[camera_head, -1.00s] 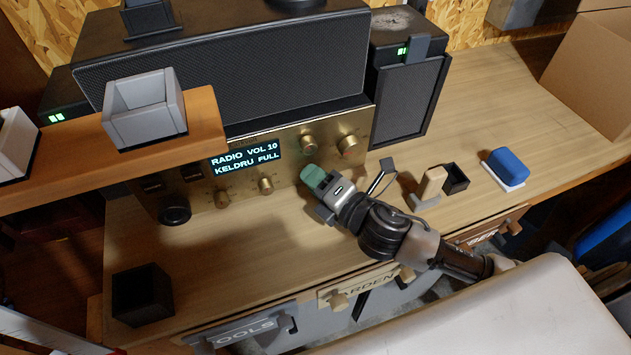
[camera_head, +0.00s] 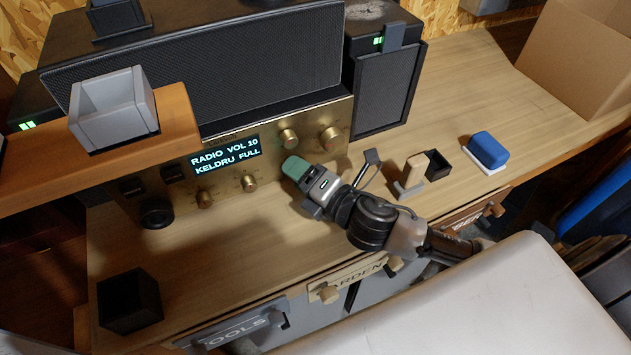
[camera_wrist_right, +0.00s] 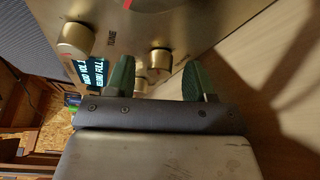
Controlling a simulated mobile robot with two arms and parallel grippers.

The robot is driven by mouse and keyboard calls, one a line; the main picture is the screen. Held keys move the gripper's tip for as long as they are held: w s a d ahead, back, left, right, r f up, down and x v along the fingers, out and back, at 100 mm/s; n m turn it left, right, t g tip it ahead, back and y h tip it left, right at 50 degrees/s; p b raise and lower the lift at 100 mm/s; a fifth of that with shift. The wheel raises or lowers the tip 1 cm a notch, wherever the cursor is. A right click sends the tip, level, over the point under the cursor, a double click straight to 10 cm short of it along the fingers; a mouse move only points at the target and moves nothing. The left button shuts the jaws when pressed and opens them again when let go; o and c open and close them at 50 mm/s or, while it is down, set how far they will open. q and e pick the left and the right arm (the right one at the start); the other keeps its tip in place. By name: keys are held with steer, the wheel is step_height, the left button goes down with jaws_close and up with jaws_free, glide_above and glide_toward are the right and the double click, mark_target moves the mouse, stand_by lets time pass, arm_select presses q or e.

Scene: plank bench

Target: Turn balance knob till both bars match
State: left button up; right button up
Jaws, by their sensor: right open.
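A brass radio front (camera_head: 225,215) carries several round knobs; the balance knob's label is not readable. Two lower knobs are the left one (camera_head: 205,199) and the right one (camera_head: 249,183). Two upper knobs are at the right (camera_head: 288,138) and far right (camera_head: 331,138). Green bars show on the left speaker (camera_head: 27,126) and the right speaker (camera_head: 378,41), too small to compare surely. My right gripper (camera_head: 293,168) is open before the panel, just below the upper knobs. In the wrist view its green fingers (camera_wrist_right: 158,80) are apart, with a small knob (camera_wrist_right: 160,60) beyond the gap. My left gripper is not in view.
A wooden shelf with a grey box (camera_head: 113,108) overhangs at the left. A black box (camera_head: 130,300) stands at the front left. A beige block (camera_head: 413,168), a black holder (camera_head: 437,165) and a blue object (camera_head: 488,150) stand on the bench at the right.

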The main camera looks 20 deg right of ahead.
steer(key=b+v, duration=0.2)
steer(key=v, duration=0.6)
steer(key=shift+s+d+f, duration=0.1)
steer(key=shift+s, duration=0.1)
steer(key=shift+b+v, duration=0.5)
steer(key=shift+v, duration=0.45)
